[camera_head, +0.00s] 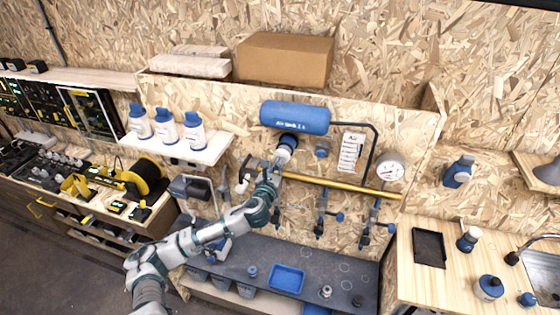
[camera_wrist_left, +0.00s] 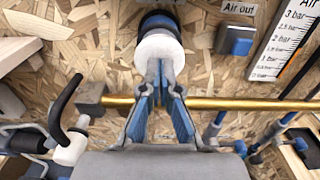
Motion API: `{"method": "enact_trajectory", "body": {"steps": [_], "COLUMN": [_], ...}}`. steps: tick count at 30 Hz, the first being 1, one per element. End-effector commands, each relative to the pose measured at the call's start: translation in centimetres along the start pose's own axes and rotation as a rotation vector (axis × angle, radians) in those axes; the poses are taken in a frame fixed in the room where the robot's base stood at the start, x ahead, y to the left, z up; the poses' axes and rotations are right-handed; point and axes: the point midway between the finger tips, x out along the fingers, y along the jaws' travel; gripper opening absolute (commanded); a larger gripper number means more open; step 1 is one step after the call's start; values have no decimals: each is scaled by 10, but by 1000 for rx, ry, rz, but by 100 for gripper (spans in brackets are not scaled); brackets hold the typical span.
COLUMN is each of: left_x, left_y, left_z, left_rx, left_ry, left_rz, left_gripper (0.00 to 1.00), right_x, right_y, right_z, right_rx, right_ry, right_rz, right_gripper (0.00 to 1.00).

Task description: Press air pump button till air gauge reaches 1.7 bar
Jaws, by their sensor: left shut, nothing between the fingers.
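The air pump button (camera_head: 284,154) is a white round knob with a dark blue collar, below the blue air tank on the wall. It shows at the top middle of the left wrist view (camera_wrist_left: 158,48). My left gripper (camera_head: 279,165) is shut and empty, its fingertips (camera_wrist_left: 160,68) at the front of the white knob. They overlap it in view; I cannot tell how hard they press, if at all. The round air gauge (camera_head: 391,168) has a white dial right of the pump; its reading is too small to tell. My right gripper is out of view.
A bar-scale panel (camera_head: 351,152) and a blue "Air out" button (camera_wrist_left: 236,40) are right of the pump. The blue tank (camera_head: 295,117) is above. A shelf with white bottles (camera_head: 177,147) is left.

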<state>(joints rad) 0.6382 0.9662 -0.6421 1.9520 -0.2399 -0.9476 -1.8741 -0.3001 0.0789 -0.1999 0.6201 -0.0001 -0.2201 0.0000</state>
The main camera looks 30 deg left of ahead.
Motion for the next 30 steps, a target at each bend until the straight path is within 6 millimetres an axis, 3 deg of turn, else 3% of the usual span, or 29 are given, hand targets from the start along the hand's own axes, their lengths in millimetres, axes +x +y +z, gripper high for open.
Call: {"method": "enact_trajectory", "body": {"steps": [13,24,30], "left_x": [-9,-55,-65], "left_y": [0,0,0], "left_z": [0,0,0], "left_rx": [2,1,1], "left_ry": [0,1,0], "left_rz": [0,-1,0], "left_gripper": [0,0,0], "right_x": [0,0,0], "right_y": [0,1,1], "right_z": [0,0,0], "right_rx": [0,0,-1], "right_ry": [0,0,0], "right_rz": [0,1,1], "right_gripper": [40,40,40]}}
